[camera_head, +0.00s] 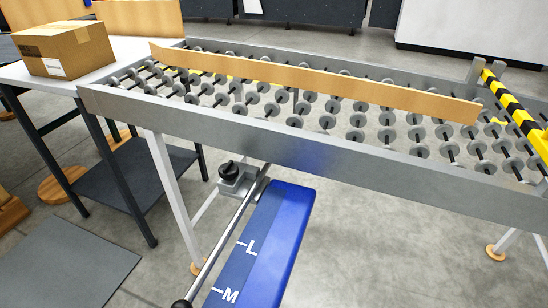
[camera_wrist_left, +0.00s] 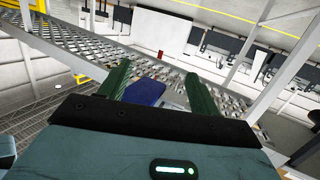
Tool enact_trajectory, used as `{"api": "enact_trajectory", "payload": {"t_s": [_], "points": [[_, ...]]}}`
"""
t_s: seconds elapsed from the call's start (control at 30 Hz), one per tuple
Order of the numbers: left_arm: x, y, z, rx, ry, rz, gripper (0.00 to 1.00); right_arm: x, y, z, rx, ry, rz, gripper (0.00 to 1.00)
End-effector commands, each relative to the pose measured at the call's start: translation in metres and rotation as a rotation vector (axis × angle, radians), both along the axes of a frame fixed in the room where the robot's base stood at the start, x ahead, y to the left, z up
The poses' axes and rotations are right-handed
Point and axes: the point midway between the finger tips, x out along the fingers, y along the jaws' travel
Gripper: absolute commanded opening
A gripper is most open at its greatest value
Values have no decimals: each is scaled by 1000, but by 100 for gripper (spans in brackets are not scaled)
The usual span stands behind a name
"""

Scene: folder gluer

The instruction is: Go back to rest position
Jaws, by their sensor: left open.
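My left gripper (camera_wrist_left: 156,69) shows only in the left wrist view, where its two dark green fingers stand wide apart. No object is held between them. A blue panel (camera_wrist_left: 145,92) shows in the background, in line with the gap between the fingers. Neither gripper is in the head view, and my right gripper is in no view.
A roller conveyor (camera_head: 300,148) crosses the head view, with a long wooden strip (camera_head: 320,82) along it. A blue panel marked L and M (camera_head: 262,240) juts out below its near rail. A cardboard box (camera_head: 62,48) stands on a table (camera_head: 62,88) at left. Open floor (camera_head: 400,245) lies at front right.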

Motion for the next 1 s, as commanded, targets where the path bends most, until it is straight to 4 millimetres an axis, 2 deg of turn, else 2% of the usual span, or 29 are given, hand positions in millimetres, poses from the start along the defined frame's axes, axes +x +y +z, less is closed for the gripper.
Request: {"api": "enact_trajectory", "payload": {"t_s": [0.03, 0.17, 0.3, 0.4, 0.6, 0.83, 1.0], "points": [[-20, 7, -10, 40, 45, 37, 63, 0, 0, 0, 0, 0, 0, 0], [-62, 27, -30, 165, 152, 116, 63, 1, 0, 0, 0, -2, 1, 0], [-114, 51, -46, 310, 279, 169, 63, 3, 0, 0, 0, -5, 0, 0], [-151, 67, -52, 411, 368, 187, 63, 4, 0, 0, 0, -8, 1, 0], [-209, 92, -54, 565, 510, 185, 63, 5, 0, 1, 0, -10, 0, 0], [-263, 113, -48, 698, 641, 155, 63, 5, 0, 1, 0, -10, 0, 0], [-265, 92, -50, 626, 677, 227, 63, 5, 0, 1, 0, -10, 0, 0]]}}
